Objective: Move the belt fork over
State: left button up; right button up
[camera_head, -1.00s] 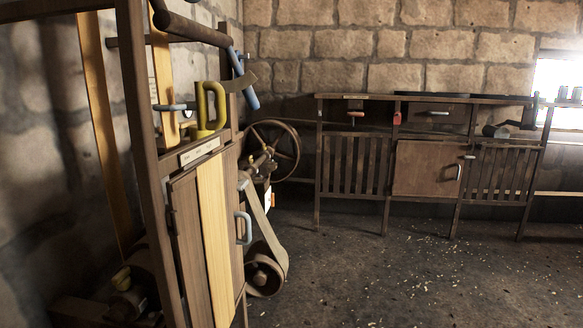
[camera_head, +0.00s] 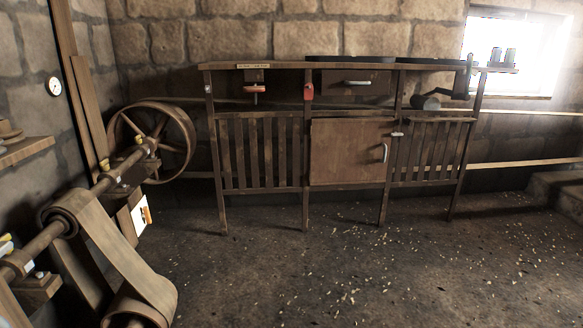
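The belt drive stands at the left. A long shaft (camera_head: 92,192) runs back toward a large spoked flywheel (camera_head: 189,140) by the wall. A wide tan belt (camera_head: 125,252) loops from a pulley on the shaft (camera_head: 62,218) down to a lower pulley (camera_head: 130,316), cut off by the bottom edge. Small yellow-topped fittings sit along the shaft. I cannot pick out the belt fork with certainty. Neither of my grippers is in view.
A wooden bench (camera_head: 335,64) with slatted sides, a drawer and a closed door (camera_head: 348,152) stands against the back wall. A round gauge (camera_head: 54,86) hangs at the left. A stone step (camera_head: 560,190) is at the right. The middle floor is clear apart from scattered chips.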

aim_at(256, 89)
jog(key=i+l, duration=0.1)
jog(key=i, duration=1.75)
